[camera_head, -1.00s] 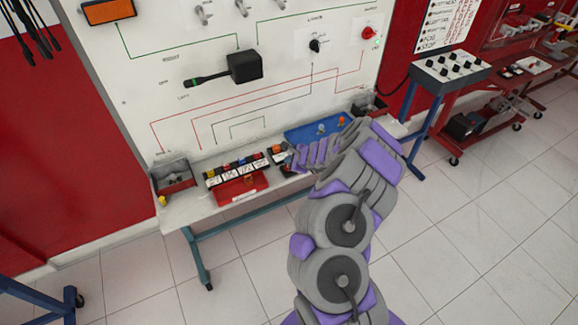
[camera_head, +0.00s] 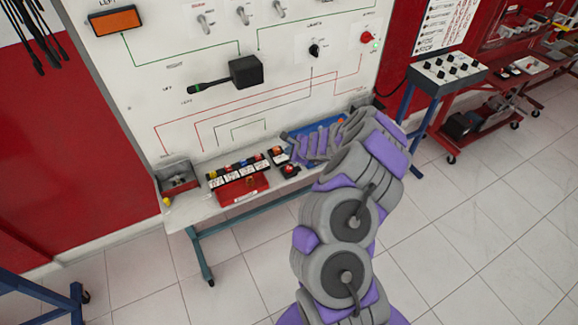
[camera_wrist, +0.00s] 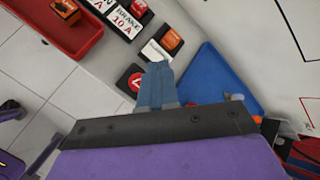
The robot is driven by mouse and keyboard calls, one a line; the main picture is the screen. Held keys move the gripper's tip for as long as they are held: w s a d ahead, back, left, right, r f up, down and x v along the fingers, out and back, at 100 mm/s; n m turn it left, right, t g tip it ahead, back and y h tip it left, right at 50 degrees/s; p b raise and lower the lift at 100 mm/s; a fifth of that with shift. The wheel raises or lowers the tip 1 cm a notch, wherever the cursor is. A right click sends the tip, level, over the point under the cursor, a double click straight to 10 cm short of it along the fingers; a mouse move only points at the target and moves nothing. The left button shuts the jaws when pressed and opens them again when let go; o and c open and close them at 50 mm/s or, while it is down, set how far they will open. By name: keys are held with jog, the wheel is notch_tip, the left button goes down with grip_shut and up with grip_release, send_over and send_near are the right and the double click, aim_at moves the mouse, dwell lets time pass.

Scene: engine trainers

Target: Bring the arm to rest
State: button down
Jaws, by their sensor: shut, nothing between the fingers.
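My arm, grey and purple, reaches up from the bottom of the head view and bends left over the bench. My gripper (camera_head: 288,138) is at its far end, above the shelf of the trainer board. In the wrist view my gripper (camera_wrist: 157,68) shows as blue-grey fingers close together, with nothing between them. The fingers point toward the labelled blocks and the blue tray (camera_wrist: 213,72), apart from the board's face.
The white trainer board (camera_head: 130,75) stands behind the shelf. A red tray (camera_head: 245,190), labelled blocks (camera_head: 238,172) and a grey bin (camera_head: 178,182) lie on the shelf. A switch box (camera_head: 447,70) stands on a blue-legged stand at right. The tiled floor (camera_head: 480,220) is clear at right.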

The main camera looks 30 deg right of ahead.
dwell(0.4)
jog(key=a+r+n+y, duration=0.5)
jog(key=a+r+n, duration=0.1)
jog(key=a+r, duration=0.95)
jog(key=s+a+r+n+g+y, duration=0.1)
jog(key=s+a+r+n+g, duration=0.1)
jog(key=s+a+r+n, duration=0.4)
jog(key=s+a+r+n+g+y, duration=0.15)
jog(key=s+a+r, duration=0.25)
jog(key=a, duration=0.4)
jog(key=s+a+r+n+g+h, duration=0.15)
jog(key=s+n, duration=0.25)
jog(key=s, duration=0.6)
jog(key=s+a+r+n+g+h, duration=0.1)
jog(key=s+n+g, duration=0.25)
jog(key=s, duration=0.65)
jog(key=s+d+f+n+g+h, duration=0.1)
jog(key=s+d+h, duration=0.2)
jog(key=s+d, duration=0.3)
jog(key=s+d+n+g+h, duration=0.1)
jog(key=s+d+h, duration=0.3)
jog(key=s, duration=0.9)
jog(key=d+n, duration=0.1)
jog(key=d, duration=0.1)
jog(key=shift+d+f, duration=0.35)
